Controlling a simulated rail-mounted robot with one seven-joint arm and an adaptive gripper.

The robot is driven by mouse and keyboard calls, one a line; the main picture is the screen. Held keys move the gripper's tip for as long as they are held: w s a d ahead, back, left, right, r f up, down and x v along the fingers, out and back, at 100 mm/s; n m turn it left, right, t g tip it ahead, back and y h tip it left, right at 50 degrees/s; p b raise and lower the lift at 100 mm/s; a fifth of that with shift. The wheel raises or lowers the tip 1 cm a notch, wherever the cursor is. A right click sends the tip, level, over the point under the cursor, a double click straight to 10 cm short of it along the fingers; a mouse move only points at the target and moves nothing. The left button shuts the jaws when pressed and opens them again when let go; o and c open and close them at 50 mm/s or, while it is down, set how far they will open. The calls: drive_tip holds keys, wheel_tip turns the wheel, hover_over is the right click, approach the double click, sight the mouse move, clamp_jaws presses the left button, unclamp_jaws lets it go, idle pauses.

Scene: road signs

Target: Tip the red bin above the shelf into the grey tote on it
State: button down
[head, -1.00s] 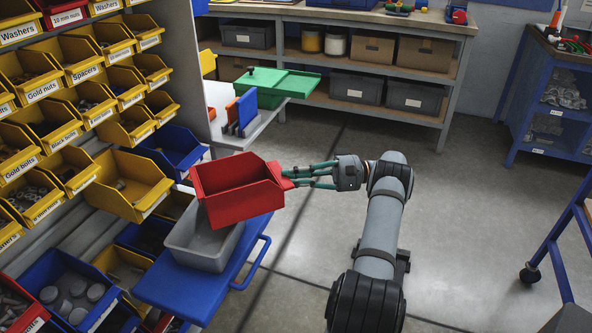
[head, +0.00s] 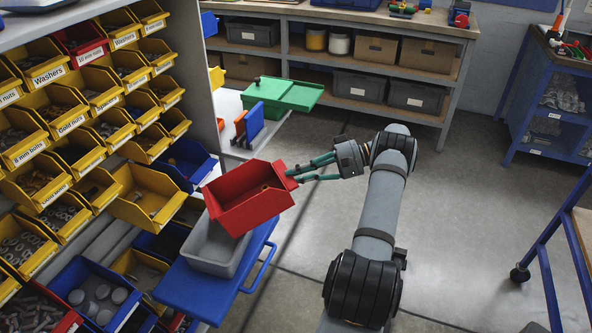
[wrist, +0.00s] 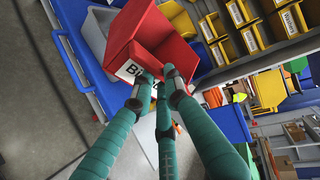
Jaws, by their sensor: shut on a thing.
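My gripper (head: 296,173) is shut on the right end of the red bin (head: 240,207). The bin hangs above the grey tote (head: 207,259), tilted with its left side lower, its opening still facing largely up. A small yellowish thing shows inside it. The tote sits on the blue shelf (head: 225,290) and the bin hides part of it. In the wrist view, green fingers (wrist: 155,90) close on the labelled end of the red bin (wrist: 133,30). The grey tote (wrist: 97,30) and blue shelf (wrist: 75,68) show behind.
A rack of yellow bins (head: 146,195) stands close on the left. A green lidded box (head: 283,93) and blue panels (head: 248,125) lie on a grey ledge behind. A workbench (head: 390,20) stands farther back.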

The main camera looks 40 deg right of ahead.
drive_tip(key=w+a+r+n+g+h+p, duration=0.1)
drive_tip(key=a+r+g+h+p, duration=0.15)
drive_tip(key=r+p, duration=0.3)
drive_tip(key=w+a+r+n+g+h+p, duration=0.1)
drive_tip(key=a+r+h+p, duration=0.25)
drive_tip(key=r+p, duration=0.2)
drive_tip(key=w+a+n+g+h+p, duration=0.1)
drive_tip(key=w+a+g+h+p, duration=0.1)
drive_tip(key=w+a+h+p, duration=0.2)
drive_tip(key=w+a+n+g+h+p, duration=0.1)
drive_tip(key=w+a+h+p, duration=0.3)
drive_tip(key=a+h+p, duration=0.6)
drive_tip(key=a+g+p, duration=0.1)
drive_tip(key=a+p, duration=0.7)
drive_tip(key=a, duration=0.3)
drive_tip(key=shift+w+a+f, duration=0.15)
drive_tip(key=shift+a+f, duration=0.15)
drive_tip(key=shift+f, duration=0.05)
idle(0.5)
idle(0.7)
